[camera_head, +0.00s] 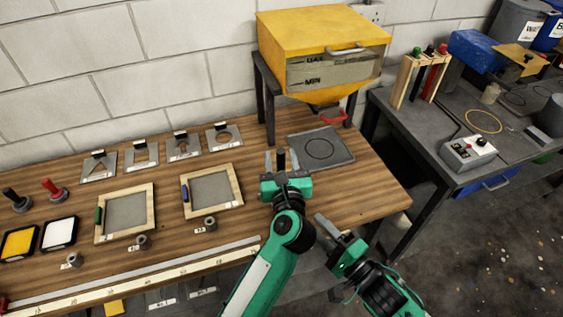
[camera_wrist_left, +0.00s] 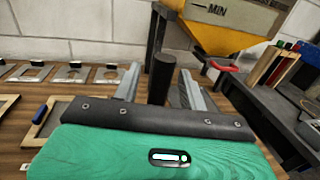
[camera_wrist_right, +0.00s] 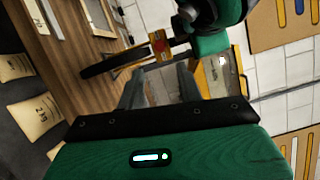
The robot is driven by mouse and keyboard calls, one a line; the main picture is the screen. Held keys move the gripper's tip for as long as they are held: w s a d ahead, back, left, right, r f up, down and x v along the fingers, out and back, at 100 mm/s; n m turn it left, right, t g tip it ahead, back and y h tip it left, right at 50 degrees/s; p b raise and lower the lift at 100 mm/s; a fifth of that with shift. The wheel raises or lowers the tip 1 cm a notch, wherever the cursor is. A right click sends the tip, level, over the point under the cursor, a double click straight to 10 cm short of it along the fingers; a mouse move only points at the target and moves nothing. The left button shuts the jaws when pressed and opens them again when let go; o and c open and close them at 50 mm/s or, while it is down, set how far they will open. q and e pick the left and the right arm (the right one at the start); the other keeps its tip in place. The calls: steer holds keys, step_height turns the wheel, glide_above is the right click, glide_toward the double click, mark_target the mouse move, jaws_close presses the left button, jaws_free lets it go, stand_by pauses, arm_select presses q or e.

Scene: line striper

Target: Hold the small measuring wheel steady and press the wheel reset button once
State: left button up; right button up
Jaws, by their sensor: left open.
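The small measuring wheel shows best in the right wrist view: a dark wheel, seen nearly edge-on (camera_wrist_right: 112,65), with a small yellow box bearing a red spot (camera_wrist_right: 160,46), perhaps the reset button. A black upright handle (camera_wrist_left: 161,80) stands between the fingers of my left gripper (camera_head: 281,162), with gaps on both sides, so that gripper is open around it. In the head view the wheel is hidden behind my left gripper and arm. My right gripper (camera_head: 333,235) is lower and to the right, its fingers (camera_wrist_right: 160,88) apart and empty, pointing toward the wheel.
A yellow hopper (camera_head: 310,35) on a dark stand is behind, with a grey plate (camera_head: 335,152) marked with a circle at its foot. Framed screens (camera_head: 125,215) and a long ruler (camera_head: 150,268) lie left on the wooden table. A dark side bench (camera_head: 430,140) stands right.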

arm_select(q)
jaws_close()
arm_select(e)
jaws_close()
stand_by(1.5)
